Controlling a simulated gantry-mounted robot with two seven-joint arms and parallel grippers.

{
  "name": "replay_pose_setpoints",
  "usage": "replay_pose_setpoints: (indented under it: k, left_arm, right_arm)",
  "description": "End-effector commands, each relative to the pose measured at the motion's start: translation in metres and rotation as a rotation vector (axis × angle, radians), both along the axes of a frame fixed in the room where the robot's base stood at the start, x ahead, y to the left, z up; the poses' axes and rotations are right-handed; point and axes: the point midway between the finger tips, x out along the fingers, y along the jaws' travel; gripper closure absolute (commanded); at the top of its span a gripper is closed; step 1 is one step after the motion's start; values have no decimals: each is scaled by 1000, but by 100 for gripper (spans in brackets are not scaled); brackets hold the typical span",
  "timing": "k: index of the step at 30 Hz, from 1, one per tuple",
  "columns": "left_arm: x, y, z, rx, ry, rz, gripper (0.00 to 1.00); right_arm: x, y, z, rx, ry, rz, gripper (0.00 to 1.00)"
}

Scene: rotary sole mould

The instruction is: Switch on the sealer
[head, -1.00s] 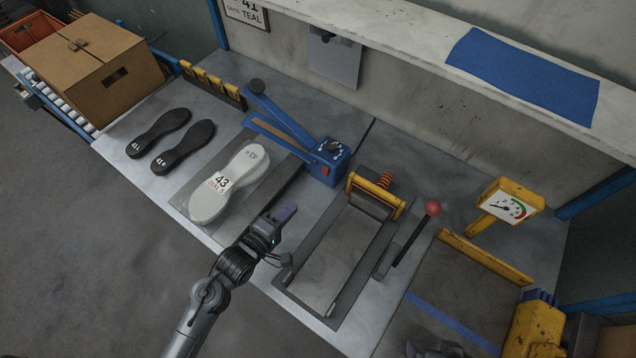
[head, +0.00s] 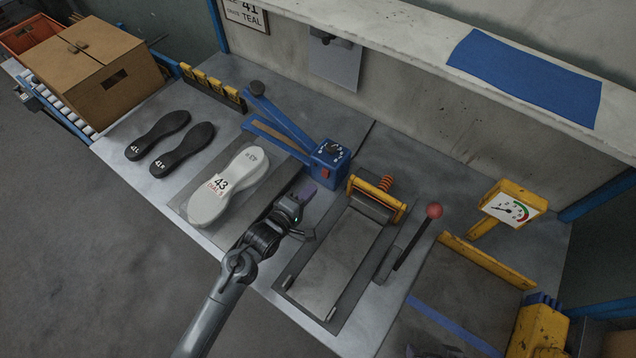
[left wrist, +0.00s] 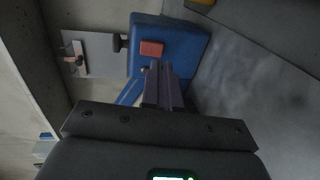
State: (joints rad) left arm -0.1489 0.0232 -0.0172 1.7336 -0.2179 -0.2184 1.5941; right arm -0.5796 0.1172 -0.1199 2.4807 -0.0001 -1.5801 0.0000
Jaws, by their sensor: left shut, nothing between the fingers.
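The sealer is a blue box (head: 329,158) with a dark dial on top, a red switch (head: 325,173) low on its front, and a long blue lever arm (head: 278,118) reaching to the upper left. My left gripper (head: 308,190) is shut and empty, just in front of and below the box, apart from the switch as far as the head view shows. In the left wrist view, the shut fingers (left wrist: 159,75) point at the blue box (left wrist: 181,45), just below the red switch (left wrist: 151,48). A dark part cut off at the bottom edge may be my right gripper (head: 428,350); its jaws are unclear.
A white sole (head: 230,185) lies left of my gripper, with two black soles (head: 160,135) beyond. A roller press (head: 375,200) and a red-knobbed lever (head: 434,211) stand to the right. A yellow gauge (head: 510,207) is farther right. A shelf (head: 400,45) runs along the back.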

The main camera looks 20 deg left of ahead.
Motion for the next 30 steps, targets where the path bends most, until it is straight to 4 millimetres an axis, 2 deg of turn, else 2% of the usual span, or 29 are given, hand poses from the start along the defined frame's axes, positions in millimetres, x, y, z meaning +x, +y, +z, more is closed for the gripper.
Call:
replay_pose_setpoints:
  k: [3, 10, 26, 30]
  left_arm:
    - [19, -4, -4, 0, -1, 1, 100]
    - [40, -9, -9, 1, 0, 0, 100]
    - [46, -11, -11, 0, -2, 0, 100]
    - [53, -25, -17, -10, -31, -22, 100]
  right_arm:
    - [0, -1, -3, -4, 0, 3, 0]
    - [0, -2, -6, -8, 1, 6, 0]
    - [0, 0, -7, 0, 1, 1, 0]
    - [-1, 0, -20, 2, 1, -1, 0]
